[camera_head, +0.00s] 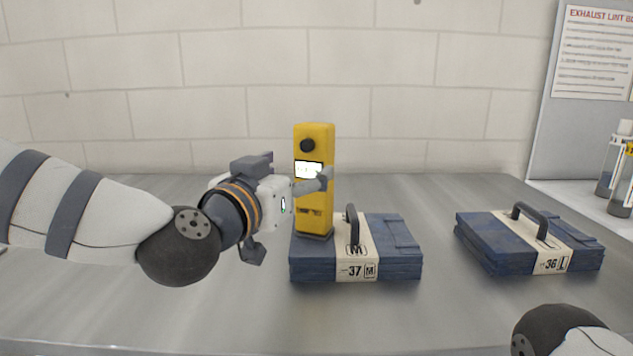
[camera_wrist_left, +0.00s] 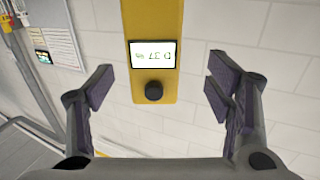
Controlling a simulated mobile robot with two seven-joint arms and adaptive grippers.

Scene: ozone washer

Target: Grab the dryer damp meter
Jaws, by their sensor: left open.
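The damp meter is a tall yellow device (camera_head: 315,215) with a black knob and a small lit screen. It stands upright at the left end of a blue case marked 37 M (camera_head: 400,262). My left gripper (camera_head: 325,180) is at the meter's upper half, coming from the left. In the left wrist view the yellow meter (camera_wrist_left: 152,88) appears upside down between the two open fingers (camera_wrist_left: 160,92), with a gap on each side. Its screen there reads about 37 %. Of my right arm only a part shows at the bottom right; its gripper is out of view.
A second blue case marked 36 L (camera_head: 490,245) lies to the right on the grey table (camera_head: 200,310). Clear containers (camera_head: 615,175) stand at the far right beside a notice sheet (camera_head: 595,50). A white block wall is behind. The table's front left is clear.

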